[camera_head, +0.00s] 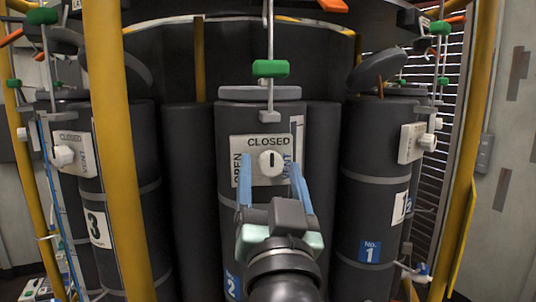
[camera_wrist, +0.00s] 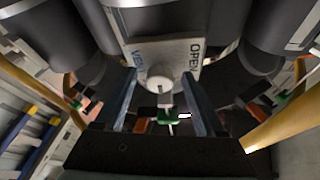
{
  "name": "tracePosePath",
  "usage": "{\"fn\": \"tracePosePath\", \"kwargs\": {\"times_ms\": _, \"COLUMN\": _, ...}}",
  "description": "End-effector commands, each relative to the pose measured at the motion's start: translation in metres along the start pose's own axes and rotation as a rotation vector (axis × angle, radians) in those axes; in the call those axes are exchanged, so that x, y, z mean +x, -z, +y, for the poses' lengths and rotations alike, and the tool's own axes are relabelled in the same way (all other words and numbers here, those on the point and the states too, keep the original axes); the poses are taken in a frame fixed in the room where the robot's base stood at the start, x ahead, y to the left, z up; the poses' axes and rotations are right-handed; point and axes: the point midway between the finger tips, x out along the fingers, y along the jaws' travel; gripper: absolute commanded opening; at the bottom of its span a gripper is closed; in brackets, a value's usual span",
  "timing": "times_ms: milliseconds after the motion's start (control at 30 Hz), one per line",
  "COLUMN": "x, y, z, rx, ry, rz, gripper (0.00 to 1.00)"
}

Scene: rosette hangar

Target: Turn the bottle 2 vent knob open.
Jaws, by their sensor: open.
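The bottle 2 vent knob (camera_head: 270,161) is white and round, on a pale plate (camera_head: 244,146) marked CLOSED above, OPEN at the left and VENT at the right. Its dark mark stands upright, toward CLOSED. The plate is on the dark middle bottle (camera_head: 233,205), whose label 2 is partly hidden by my arm. My gripper (camera_head: 271,176) is open in front of the plate, one blue finger on each side of the knob. In the wrist view, the knob (camera_wrist: 159,76) appears between the two separated fingers (camera_wrist: 157,90). I cannot tell whether they touch the plate.
Bottle 3 (camera_head: 95,190) stands at the left and bottle 1 (camera_head: 372,195) at the right, each with a similar white knob. Yellow posts (camera_head: 112,120) rise on both sides. A green-handled valve stem (camera_head: 270,68) stands above the middle bottle.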

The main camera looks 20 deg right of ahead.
Motion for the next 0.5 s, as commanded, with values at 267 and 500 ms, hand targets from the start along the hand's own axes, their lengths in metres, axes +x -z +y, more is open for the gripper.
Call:
{"fn": "tracePosePath", "kwargs": {"times_ms": 267, "x": -0.0004, "y": 0.0019, "z": -0.0002, "rx": 0.0, "ry": 0.0, "rz": -0.001, "gripper": 0.71}}
{"fn": "tracePosePath", "kwargs": {"times_ms": 500, "x": -0.0003, "y": 0.0019, "z": -0.0003, "rx": 0.0, "ry": 0.0, "rz": 0.0, "gripper": 0.39}}
